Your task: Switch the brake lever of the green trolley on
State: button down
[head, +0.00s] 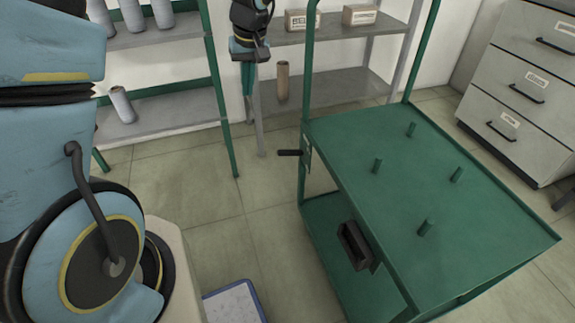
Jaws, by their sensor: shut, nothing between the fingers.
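The green trolley (395,165) stands at the right, with a flat top, several short green pegs on it and a lower shelf. My gripper (248,92) hangs fingers down at the upper middle, shut and empty. In the picture it is above and left of the lever, apart from it.
A dark open box (354,245) is on the trolley's lower shelf. Grey shelves with grey bobbins (122,104), a brown bobbin (282,82) and labelled boxes (361,15) stand behind. A drawer cabinet (520,90) is at right. A blue-edged tray (235,302) is at bottom.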

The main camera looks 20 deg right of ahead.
jog(key=t+b, duration=0.1)
jog(key=b, duration=0.5)
send_over(285, 151)
jog(key=s+d, duration=0.2)
jog(key=s, duration=0.2)
notch_tip(285, 151, down, 11)
jog(key=shift+s+d+r, duration=0.1)
jog(key=shift+s+r, duration=0.05)
jog(key=shift+r, duration=0.15)
jog(key=shift+f, duration=0.15)
jog(key=x, duration=1.2)
jog(key=shift+s+a+f, duration=0.2)
jog(key=shift+a+f, duration=0.05)
jog(key=shift+a, duration=0.1)
jog(key=shift+a+f, duration=0.15)
jog(key=shift+f, duration=0.5)
jog(key=shift+b, duration=0.3)
